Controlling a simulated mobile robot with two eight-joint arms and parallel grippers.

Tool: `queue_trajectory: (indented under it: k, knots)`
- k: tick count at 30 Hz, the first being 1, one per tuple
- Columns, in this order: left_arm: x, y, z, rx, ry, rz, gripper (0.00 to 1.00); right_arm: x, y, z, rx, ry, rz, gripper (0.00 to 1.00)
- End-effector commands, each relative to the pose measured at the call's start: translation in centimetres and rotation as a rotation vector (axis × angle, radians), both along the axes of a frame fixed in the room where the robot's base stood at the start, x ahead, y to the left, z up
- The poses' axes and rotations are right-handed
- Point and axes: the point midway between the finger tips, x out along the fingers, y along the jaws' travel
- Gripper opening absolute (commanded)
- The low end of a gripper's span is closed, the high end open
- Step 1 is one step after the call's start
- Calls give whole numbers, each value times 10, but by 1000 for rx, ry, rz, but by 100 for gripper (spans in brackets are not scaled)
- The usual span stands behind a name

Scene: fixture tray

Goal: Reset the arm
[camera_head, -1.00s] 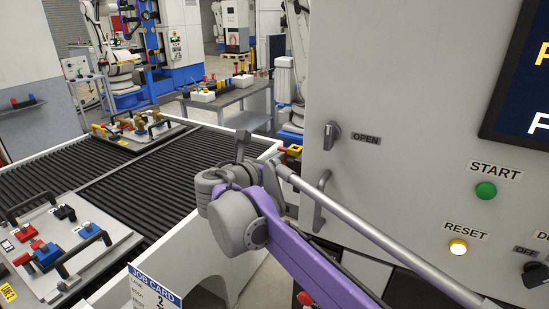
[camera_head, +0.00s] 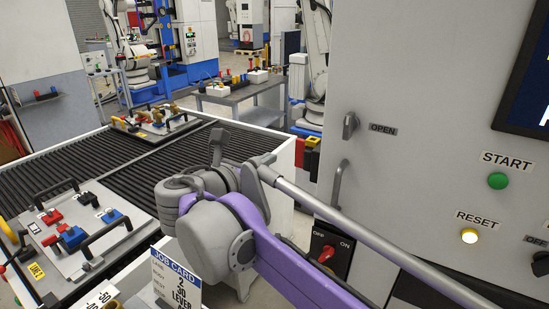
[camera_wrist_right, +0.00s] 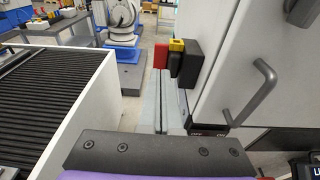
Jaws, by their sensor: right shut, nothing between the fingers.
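My right arm comes in from the lower right in the head view, with a purple link and a grey wrist. My left gripper is not in view.
A roller conveyor (camera_head: 95,165) carries a near fixture tray (camera_head: 92,268) and a far one (camera_head: 153,138). A job card (camera_head: 174,283) stands in front. The cabinet has a door handle (camera_head: 338,184), a green START button (camera_head: 498,181) and an ON switch (camera_head: 327,254). A floor gap separates conveyor and cabinet.

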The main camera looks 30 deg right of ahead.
Motion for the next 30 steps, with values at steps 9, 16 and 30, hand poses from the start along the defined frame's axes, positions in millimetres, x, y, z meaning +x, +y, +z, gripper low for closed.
queue_trajectory:
  k: [9, 16, 30]
  knots:
    - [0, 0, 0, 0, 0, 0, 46, -9, -1, -10, 56, -19, -14, 0]
    - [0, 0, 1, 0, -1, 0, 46, -69, -25, -125, 591, -226, -203, 0]
    - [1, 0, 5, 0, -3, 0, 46, -216, 38, -348, 1797, -953, -1236, 0]
